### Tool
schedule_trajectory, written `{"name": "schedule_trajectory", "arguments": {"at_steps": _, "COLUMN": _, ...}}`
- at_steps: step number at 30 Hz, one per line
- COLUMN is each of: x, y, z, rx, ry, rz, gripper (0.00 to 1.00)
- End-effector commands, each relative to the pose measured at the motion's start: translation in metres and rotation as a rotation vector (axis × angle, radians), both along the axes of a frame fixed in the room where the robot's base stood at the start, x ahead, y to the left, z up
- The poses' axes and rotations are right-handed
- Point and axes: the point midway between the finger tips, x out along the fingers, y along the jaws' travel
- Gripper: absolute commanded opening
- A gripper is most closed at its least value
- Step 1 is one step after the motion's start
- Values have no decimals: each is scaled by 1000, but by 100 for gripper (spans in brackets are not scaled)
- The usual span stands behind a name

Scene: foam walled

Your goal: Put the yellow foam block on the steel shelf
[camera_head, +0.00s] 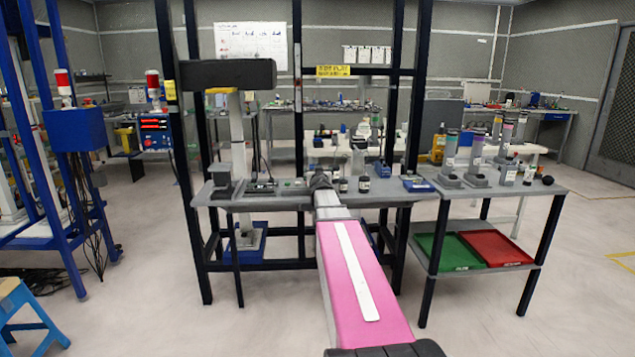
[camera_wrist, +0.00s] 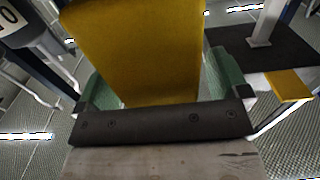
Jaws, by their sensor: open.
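In the wrist view a large yellow foam block (camera_wrist: 140,45) fills the space between the two green fingers of my gripper (camera_wrist: 152,68). The fingers stand open on either side of it; whether they touch its sides is unclear. In the head view my gripper (camera_head: 321,181) is at the far end of my arm, over the front of a grey bench (camera_head: 285,201), and the block cannot be made out there. I cannot tell which grey surface is the steel shelf.
A side table (camera_head: 520,187) at right carries cylinders and bottles; below are a green tray (camera_head: 445,252) and a red tray (camera_head: 493,247). Dark posts (camera_head: 405,190) frame the bench. A blue frame (camera_head: 85,190) and blue stool (camera_head: 25,318) stand at left.

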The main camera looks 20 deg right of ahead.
Motion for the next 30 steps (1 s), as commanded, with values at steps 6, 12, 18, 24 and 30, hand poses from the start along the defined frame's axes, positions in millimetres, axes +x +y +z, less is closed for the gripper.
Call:
{"name": "schedule_trajectory", "arguments": {"at_steps": 6, "x": 6, "y": -2, "z": 0, "rx": 0, "ry": 0, "rz": 0, "gripper": 94}}
{"name": "schedule_trajectory", "arguments": {"at_steps": 12, "x": 5, "y": -1, "z": 0, "rx": 0, "ry": 0, "rz": 0, "gripper": 74}}
{"name": "schedule_trajectory", "arguments": {"at_steps": 18, "x": 5, "y": -1, "z": 0, "rx": 0, "ry": 0, "rz": 0, "gripper": 36}}
{"name": "schedule_trajectory", "arguments": {"at_steps": 24, "x": 5, "y": -2, "z": 0, "rx": 0, "ry": 0, "rz": 0, "gripper": 36}}
{"name": "schedule_trajectory", "arguments": {"at_steps": 30, "x": 4, "y": -5, "z": 4, "rx": 0, "ry": 0, "rz": 1, "gripper": 36}}
